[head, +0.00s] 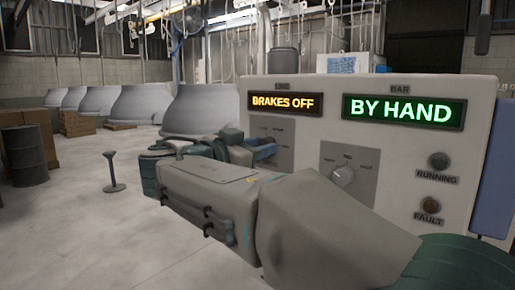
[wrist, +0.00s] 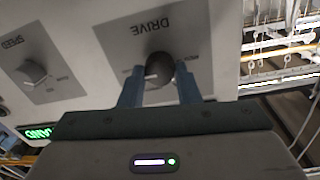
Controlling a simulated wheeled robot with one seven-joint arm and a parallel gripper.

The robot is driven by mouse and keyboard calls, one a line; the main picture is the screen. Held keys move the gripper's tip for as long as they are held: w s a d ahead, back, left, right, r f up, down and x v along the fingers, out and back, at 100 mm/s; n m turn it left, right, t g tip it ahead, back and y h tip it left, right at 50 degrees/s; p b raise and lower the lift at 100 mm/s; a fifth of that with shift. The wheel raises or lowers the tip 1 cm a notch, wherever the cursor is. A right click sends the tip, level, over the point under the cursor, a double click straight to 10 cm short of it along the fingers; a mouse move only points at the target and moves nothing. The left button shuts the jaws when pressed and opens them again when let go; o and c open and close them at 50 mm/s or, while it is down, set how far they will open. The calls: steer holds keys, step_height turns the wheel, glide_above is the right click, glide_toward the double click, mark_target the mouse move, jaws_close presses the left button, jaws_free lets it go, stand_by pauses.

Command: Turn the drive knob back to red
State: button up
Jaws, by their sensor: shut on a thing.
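The drive knob (wrist: 159,68) is a dark round knob on a grey plate marked DRIVE (wrist: 185,35), upside down in the wrist view. My gripper (wrist: 159,76) has its two blue fingers on either side of the knob and is shut on it. A pale mark shows on the knob's lower left. The small lettering around it is too blurred to read, and I cannot tell any red position. In the head view the drive plate (head: 271,132) shows at its upper part, and my arm and gripper (head: 262,151) hide the knob.
The speed knob (wrist: 35,72) sits beside the drive plate; it also shows in the head view (head: 343,175). The panel's signs read BRAKES OFF (head: 283,104) in amber and BY HAND (head: 404,111) in green. RUNNING (head: 439,160) and FAULT (head: 430,205) lamps look dark. Grey hoods (head: 200,108) stand behind.

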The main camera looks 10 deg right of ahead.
steer(key=shift+f, duration=0.1)
steer(key=shift+s+d+f+m+t+y+p, duration=0.1)
steer(key=shift+m+t+y+p, duration=0.25)
steer(key=shift+m+p, duration=5.6)
steer(key=shift+m+t+y+p, duration=0.2)
steer(key=shift+m+t, duration=0.25)
steer(key=shift+m, duration=11.2)
steer(key=o, duration=1)
steer(key=shift+c, duration=0.2)
steer(key=shift+s, duration=0.1)
